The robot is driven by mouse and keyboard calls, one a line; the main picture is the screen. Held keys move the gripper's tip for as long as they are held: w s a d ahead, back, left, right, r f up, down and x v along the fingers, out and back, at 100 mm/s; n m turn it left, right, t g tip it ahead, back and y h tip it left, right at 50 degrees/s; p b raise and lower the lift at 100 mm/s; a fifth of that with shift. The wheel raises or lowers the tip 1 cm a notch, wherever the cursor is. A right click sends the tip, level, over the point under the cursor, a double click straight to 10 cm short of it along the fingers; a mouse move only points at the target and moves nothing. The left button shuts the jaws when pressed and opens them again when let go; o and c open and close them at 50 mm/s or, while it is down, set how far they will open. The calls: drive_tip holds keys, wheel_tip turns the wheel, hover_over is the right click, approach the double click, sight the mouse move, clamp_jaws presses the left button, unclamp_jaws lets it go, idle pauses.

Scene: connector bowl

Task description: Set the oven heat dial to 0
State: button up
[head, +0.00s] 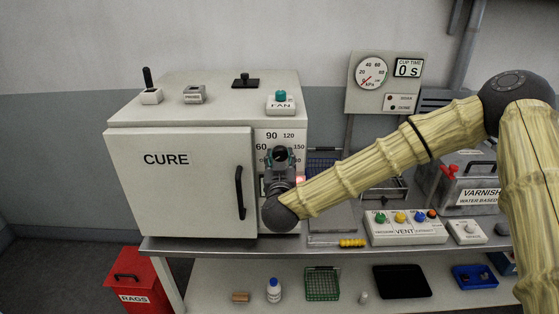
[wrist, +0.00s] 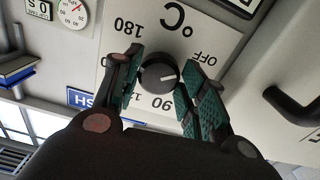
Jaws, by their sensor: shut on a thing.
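The oven heat dial (wrist: 158,77) is a dark round knob on the pale CURE oven's scale panel (wrist: 168,40). In the wrist view the scale shows 180, °C, OFF, 90 and part of another number, all turned round by the camera angle. A short white pointer line on the dial points toward the right of that picture, between OFF and 90. My gripper (wrist: 163,90) is shut on the dial, one green-padded finger on each side. In the head view my gripper (head: 280,160) covers the dial; the numbers 60, 90, 120 and 150 show above it.
The oven door (head: 180,190) is closed, its black handle (head: 239,192) left of my gripper. A FAN switch (head: 281,102) sits on the oven top.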

drive_tip(key=shift+n, duration=0.6)
drive_tip(key=shift+d, duration=0.1)
drive_tip(key=o, duration=1)
drive_tip(key=s, duration=1.2)
